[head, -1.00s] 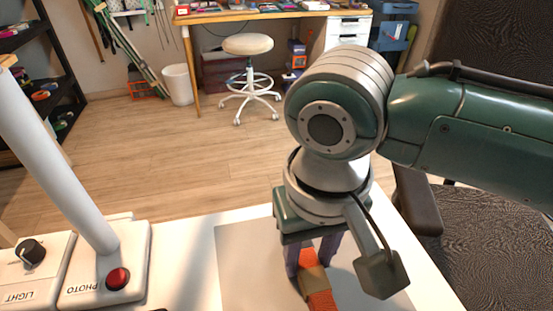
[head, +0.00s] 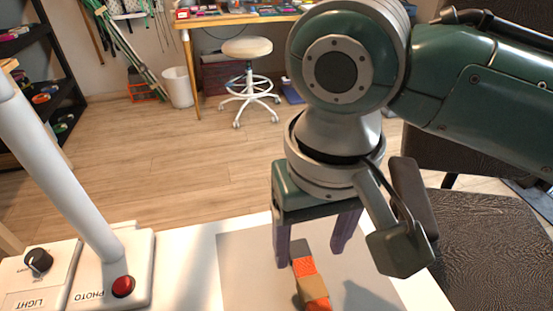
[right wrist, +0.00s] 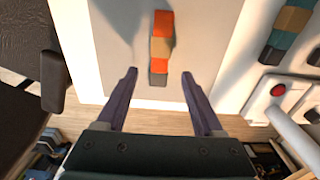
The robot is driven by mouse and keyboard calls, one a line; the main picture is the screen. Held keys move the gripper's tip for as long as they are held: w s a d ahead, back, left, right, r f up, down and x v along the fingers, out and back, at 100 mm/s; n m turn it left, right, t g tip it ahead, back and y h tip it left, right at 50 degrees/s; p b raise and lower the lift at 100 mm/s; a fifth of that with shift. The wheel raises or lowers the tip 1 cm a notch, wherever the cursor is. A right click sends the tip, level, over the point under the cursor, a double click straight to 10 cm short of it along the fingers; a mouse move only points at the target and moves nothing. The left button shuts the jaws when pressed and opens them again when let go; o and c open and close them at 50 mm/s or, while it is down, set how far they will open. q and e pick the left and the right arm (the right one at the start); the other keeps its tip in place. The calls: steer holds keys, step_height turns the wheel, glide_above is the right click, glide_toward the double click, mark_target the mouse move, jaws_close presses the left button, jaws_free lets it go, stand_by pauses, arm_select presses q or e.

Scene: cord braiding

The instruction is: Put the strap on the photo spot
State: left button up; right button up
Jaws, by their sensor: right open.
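The strap (head: 310,284), banded in orange and tan with a grey end, lies flat on the grey mat (head: 238,275), which appears to be the photo spot beside the PHOTO box. Its lower end is cut off in the head view; the strap shows whole in the right wrist view (right wrist: 161,47). My right gripper (head: 311,258) is open above the strap. Its fingers stand apart on either side of the strap's grey end in the right wrist view (right wrist: 158,75), not touching it. My left gripper is not in view.
A white PHOTO box with a red button (head: 123,287) and a white post (head: 60,170) stands left of the mat. A LIGHT box with a black knob (head: 39,261) is beside it. Another banded piece (right wrist: 287,30) lies at the right in the wrist view. A dark chair stands at right.

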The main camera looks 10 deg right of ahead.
mark_target(308, 273)
step_height(308, 273, up, 7)
steer(key=p, duration=0.2)
steer(key=s+a+f+n+t+y, duration=0.1)
steer(key=s+a+f+n+y, duration=0.15)
steer(key=s, duration=0.35)
steer(key=s+d+t+h, duration=0.1)
steer(key=s+d, duration=0.2)
steer(key=d, duration=0.3)
steer(key=s+d+f+t+h, duration=0.1)
steer(key=s+d, duration=0.3)
steer(key=d, duration=0.2)
steer(key=shift+s+m+b, duration=0.15)
steer(key=shift+m+b, duration=0.15)
steer(key=shift+m, duration=0.15)
